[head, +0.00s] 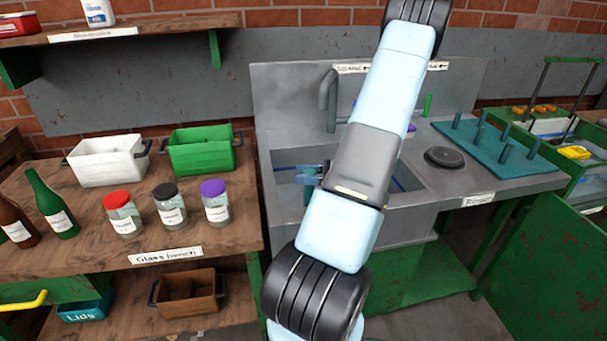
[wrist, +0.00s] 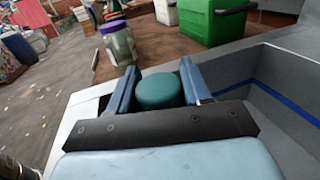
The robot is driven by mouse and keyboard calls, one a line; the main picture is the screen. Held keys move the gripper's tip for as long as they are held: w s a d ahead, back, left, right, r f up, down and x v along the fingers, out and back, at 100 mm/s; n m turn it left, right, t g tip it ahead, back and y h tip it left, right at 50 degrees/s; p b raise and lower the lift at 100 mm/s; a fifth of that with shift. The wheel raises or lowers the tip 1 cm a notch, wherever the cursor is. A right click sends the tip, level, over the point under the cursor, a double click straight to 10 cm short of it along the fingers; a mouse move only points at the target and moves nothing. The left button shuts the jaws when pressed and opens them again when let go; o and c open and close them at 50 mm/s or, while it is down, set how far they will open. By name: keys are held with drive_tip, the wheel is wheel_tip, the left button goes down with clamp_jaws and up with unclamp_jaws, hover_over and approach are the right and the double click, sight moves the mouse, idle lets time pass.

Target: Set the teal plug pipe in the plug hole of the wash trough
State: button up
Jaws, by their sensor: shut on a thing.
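My gripper (wrist: 160,88) is shut on the teal plug pipe (wrist: 160,92), whose round teal top shows between the two blue fingers in the wrist view. In the head view my gripper (head: 309,174) is over the left part of the wash trough (head: 290,156), and my arm covers much of the trough. The trough is a grey basin with a blue line along its inner wall (wrist: 290,95). The lower end of the pipe and the plug hole are hidden, so I cannot tell whether the pipe touches the trough floor.
A grey tap (head: 328,100) stands behind the trough. To the right are a black round disc (head: 444,157) and a teal peg rack (head: 490,150). On the left, the glass bench (head: 150,225) holds jars, bottles, a white bin (head: 107,163) and a green bin (head: 200,155).

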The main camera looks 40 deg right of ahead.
drive_tip(key=shift+f, duration=1.4)
idle(1.1)
drive_tip(key=o, duration=1)
drive_tip(key=shift+c, duration=0.2)
drive_tip(key=shift+s+f, duration=0.1)
